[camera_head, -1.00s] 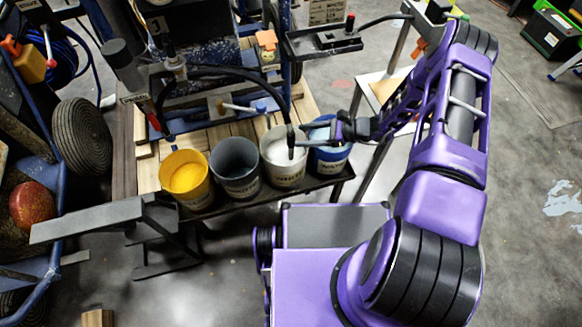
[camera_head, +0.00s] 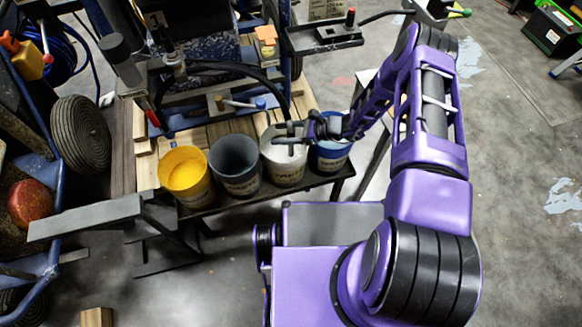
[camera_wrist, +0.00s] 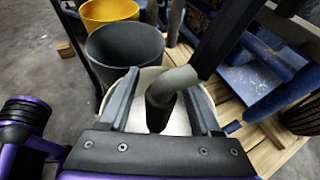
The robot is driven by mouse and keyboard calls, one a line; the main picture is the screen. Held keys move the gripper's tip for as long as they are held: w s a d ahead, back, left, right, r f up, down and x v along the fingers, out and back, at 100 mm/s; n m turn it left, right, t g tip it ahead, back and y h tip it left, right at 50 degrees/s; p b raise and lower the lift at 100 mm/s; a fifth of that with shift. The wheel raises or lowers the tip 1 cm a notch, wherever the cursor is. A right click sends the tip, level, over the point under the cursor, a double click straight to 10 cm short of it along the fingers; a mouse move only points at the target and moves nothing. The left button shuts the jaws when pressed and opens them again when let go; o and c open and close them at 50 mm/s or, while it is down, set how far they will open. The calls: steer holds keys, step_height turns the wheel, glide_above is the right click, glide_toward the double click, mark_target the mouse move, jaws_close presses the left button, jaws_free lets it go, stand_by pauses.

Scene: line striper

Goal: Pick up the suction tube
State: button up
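The suction tube (camera_head: 230,67) is a black hose that arches from the machine toward the white bucket (camera_head: 284,166). In the wrist view its grey bent end (camera_wrist: 172,86) points down over the white bucket's opening. My gripper (camera_head: 289,132) is above the white bucket at the tube's lower end. In the wrist view my gripper (camera_wrist: 160,82) has its two fingers spread, one on each side of the tube end. A gap shows between the left finger and the tube; contact on the right is unclear. In the head view my fingers hide the tube's tip.
A yellow bucket (camera_head: 186,178), a dark grey bucket (camera_head: 235,168) and a blue bucket (camera_head: 331,158) stand in a row with the white one on a low shelf. The machine with its wooden deck is close behind. A grey bar (camera_head: 85,217) juts out at left.

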jaws_close()
steer(key=shift+r, duration=0.1)
stand_by(1.1)
